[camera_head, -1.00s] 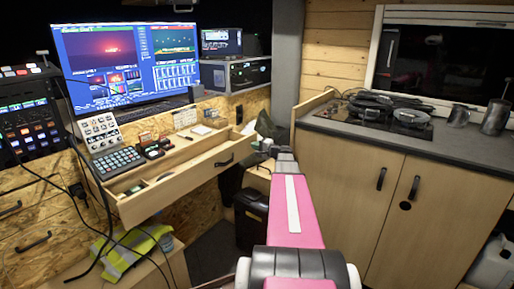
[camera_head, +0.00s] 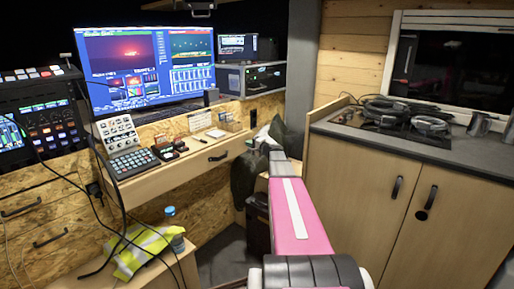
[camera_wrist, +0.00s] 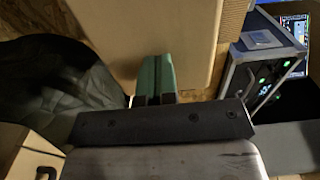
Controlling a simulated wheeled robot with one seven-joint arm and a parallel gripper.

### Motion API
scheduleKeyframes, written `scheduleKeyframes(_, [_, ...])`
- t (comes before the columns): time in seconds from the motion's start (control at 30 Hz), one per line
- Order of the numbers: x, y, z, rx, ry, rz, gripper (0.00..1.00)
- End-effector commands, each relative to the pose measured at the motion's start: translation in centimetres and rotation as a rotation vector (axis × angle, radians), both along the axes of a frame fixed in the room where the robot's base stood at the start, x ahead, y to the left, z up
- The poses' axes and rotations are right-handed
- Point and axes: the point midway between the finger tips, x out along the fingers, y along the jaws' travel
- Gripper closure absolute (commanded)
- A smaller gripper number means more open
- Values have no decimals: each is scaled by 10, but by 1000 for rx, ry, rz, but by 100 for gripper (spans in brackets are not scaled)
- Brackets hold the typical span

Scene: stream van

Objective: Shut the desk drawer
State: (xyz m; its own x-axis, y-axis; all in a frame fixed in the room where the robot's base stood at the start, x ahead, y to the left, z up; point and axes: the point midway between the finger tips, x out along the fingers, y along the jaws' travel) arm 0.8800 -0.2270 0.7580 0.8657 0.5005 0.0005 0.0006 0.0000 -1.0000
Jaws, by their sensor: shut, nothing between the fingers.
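The desk drawer (camera_head: 195,167) shows as a pale wood front with a dark handle (camera_head: 218,156) under the desktop. Its inside is not visible, and the front looks about flush with the desk edge; a small gap cannot be ruled out. My gripper (camera_head: 266,147) is at the end of my pink arm, right of the handle, near the desk's right end. In the wrist view, its green fingers (camera_wrist: 155,78) are together and empty. Their tips are close to a pale wood panel (camera_wrist: 150,35); contact is unclear.
A keypad (camera_head: 132,163) and small devices sit on the desk beneath a monitor (camera_head: 150,70). A yellow vest (camera_head: 145,250) and a bottle (camera_head: 171,226) are below. A dark bag (camera_head: 245,180) is beside my arm. Cabinets (camera_head: 385,190) stand at right.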

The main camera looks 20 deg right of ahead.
Motion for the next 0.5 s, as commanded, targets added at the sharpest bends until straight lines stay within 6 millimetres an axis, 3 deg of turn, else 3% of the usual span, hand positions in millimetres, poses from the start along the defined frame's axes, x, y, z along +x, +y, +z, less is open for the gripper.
scheduleKeyframes(0.13, [15, 8, 0, 0, 0, 0, 100])
scheduleKeyframes(0.5, [22, 12, 0, 1, -1, 0, 100])
